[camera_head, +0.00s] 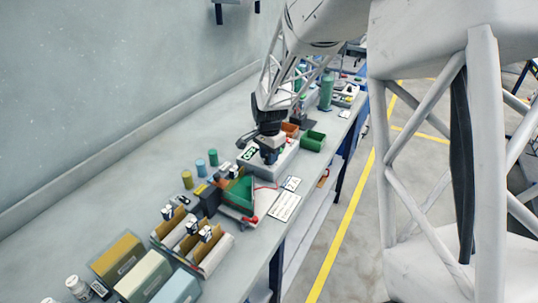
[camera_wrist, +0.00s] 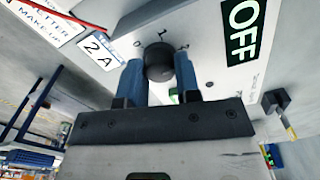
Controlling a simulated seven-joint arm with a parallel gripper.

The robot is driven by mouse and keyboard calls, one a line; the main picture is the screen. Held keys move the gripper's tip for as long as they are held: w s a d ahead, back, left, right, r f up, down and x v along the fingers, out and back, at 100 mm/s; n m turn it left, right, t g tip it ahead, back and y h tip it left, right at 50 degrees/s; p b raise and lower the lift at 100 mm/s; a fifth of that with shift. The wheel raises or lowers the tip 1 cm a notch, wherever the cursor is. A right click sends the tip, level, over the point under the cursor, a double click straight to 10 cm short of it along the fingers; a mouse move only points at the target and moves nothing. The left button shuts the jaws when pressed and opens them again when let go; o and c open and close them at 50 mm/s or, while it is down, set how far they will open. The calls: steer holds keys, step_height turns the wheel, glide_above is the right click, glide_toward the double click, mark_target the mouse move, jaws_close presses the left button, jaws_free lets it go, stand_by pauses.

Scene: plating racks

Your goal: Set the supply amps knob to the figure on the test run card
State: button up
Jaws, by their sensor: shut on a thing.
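The supply (camera_head: 287,163) is a pale box on the bench with a green-on-black OFF display (camera_head: 250,153); the display is large in the wrist view (camera_wrist: 243,30). Its black round knob (camera_wrist: 159,62) stands on the pale panel, with small scale marks around its far side. My gripper (camera_wrist: 160,80) is shut on the knob, one blue finger on each side. The knob's pointer is not clear to me. A white card reading 2 A (camera_wrist: 100,50) lies left of the knob in the wrist view; in the head view it lies in front of the supply (camera_head: 291,183).
A second printed card (camera_head: 284,206) lies near the bench edge. Green and orange bins (camera_head: 313,141) sit behind the supply.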

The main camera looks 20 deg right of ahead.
steer(key=o, duration=0.9)
steer(key=shift+r, duration=0.15)
steer(key=shift+r, duration=3.8)
